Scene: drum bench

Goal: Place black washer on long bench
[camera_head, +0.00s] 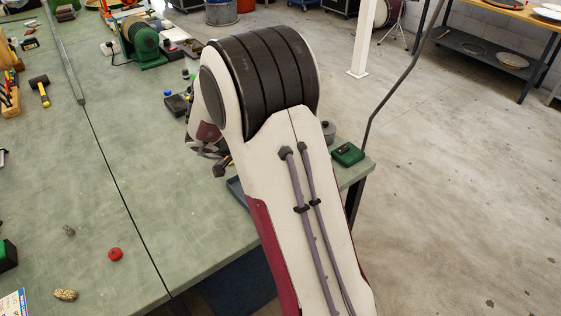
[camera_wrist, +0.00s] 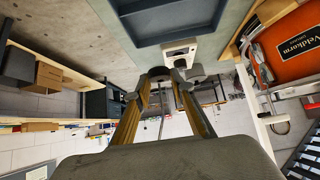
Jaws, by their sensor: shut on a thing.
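My gripper (camera_wrist: 162,80) shows in the wrist view with its two yellowish fingers closing in towards a small dark rounded thing (camera_wrist: 159,71) at their tips. It is likely the black washer, but its hole and full outline cannot be made out. The gripper is shut on it. In the head view my own arm covers most of the gripper and whatever it holds. A green-topped bench (camera_head: 110,215) fills the left of the head view. I cannot tell for certain whether this is the long bench.
A blue tray (camera_head: 238,190) is partly behind my arm; a tray also shows in the wrist view (camera_wrist: 165,22). A green box (camera_head: 347,153) sits near the bench's right edge. A red knob-like piece (camera_head: 115,254) and a hammer (camera_head: 40,90) lie left. Bare bench top lies between.

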